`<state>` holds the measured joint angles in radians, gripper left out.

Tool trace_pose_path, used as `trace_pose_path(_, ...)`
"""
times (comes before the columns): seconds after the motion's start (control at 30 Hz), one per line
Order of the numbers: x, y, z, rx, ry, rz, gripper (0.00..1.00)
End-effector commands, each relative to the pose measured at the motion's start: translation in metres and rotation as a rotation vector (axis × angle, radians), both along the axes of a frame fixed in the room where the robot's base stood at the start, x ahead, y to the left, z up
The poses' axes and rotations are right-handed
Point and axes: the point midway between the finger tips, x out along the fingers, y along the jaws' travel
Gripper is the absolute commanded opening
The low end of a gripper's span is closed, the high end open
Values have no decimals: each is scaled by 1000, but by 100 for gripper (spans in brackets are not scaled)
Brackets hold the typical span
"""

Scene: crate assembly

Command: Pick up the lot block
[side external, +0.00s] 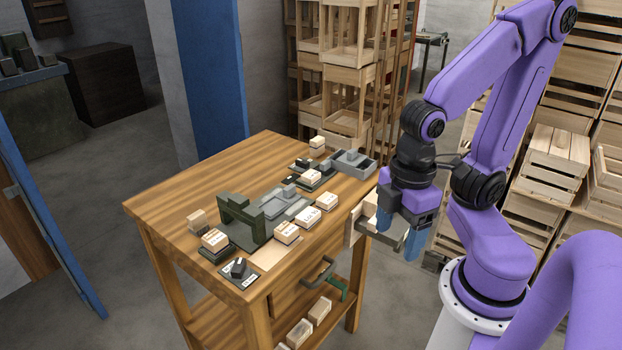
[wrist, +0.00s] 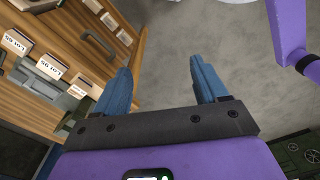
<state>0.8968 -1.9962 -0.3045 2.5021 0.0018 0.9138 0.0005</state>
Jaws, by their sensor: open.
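Several small pale wooden blocks with printed white labels stand on the wooden table. In the side view, they include one at the near left (side external: 215,240), one near the front edge (side external: 287,232), one to its right (side external: 327,201) and one farther back (side external: 311,176). In the wrist view, labelled blocks (wrist: 51,66) show at the left, one seeming to begin with "LOT". My gripper (side external: 400,232) is beyond the table's right edge, blue fingers pointing down, apart from these blocks. In the wrist view, my gripper (wrist: 163,82) is open, with only floor between its fingers.
A dark green stand (side external: 240,220) rises among the blocks. A grey tray (side external: 352,165) sits at the table's back right. The table's left part is clear.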

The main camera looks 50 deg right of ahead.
Motion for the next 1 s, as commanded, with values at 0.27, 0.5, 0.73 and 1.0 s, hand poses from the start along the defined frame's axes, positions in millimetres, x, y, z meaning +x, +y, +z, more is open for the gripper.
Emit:
trace_pose_path(0.27,4,1,1,-2,-2,3,72)
trace_pose_path(0.5,61,15,11,-45,-38,68,72)
trace_pose_path(0.73,149,13,20,-127,-68,171,72)
trace_pose_path(1.0,250,-23,23,-239,-56,285,72)
